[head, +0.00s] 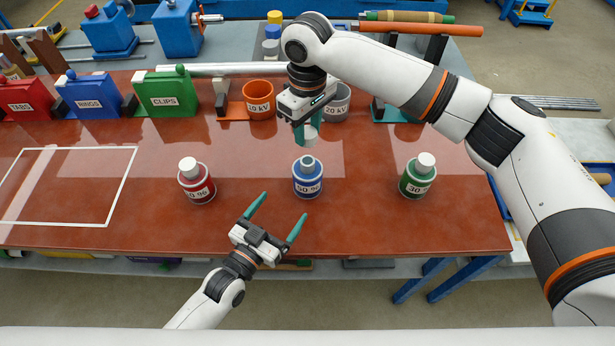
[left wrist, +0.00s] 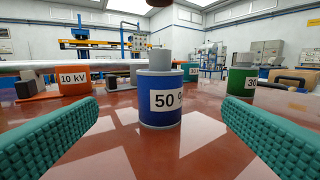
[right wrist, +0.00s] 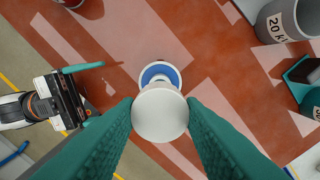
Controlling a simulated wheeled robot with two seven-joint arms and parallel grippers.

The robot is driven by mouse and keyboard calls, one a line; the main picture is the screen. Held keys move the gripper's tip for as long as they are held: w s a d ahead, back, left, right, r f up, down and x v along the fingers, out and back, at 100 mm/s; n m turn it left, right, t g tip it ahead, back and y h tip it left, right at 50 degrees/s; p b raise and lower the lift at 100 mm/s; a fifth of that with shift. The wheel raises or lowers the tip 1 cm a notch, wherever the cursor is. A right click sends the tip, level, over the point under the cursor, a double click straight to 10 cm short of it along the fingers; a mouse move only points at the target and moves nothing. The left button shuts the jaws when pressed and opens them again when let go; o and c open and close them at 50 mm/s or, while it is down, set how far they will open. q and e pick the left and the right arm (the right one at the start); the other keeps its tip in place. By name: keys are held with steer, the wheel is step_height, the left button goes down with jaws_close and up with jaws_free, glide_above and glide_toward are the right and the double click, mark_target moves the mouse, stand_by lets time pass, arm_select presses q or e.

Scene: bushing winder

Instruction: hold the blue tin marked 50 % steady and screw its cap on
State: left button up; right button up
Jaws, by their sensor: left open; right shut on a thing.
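The blue tin marked 50 % (head: 307,182) stands upright on the table, its grey neck bare on top. It also shows in the left wrist view (left wrist: 160,98), centred between the fingers and in front of them. My left gripper (head: 276,216) is open and empty, just in front and to the left of the tin. My right gripper (head: 306,136) is shut on the white cap (right wrist: 160,115) and holds it above the tin, apart from it. In the right wrist view the cap hides part of the tin (right wrist: 160,70).
A red tin (head: 197,186) stands left and a green tin (head: 416,182) right, both with white caps. Labelled bins (head: 166,100), an orange cup (head: 259,102) and a grey cup (head: 338,106) line the back.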

arm_select(q)
steer(key=x, duration=1.2)
steer(key=c, duration=1.5)
arm_select(e)
glide_above(308, 161)
steer(key=shift+f, duration=2.5)
steer(key=shift+f, duration=0.9)
steer(key=shift+f, duration=0.55)
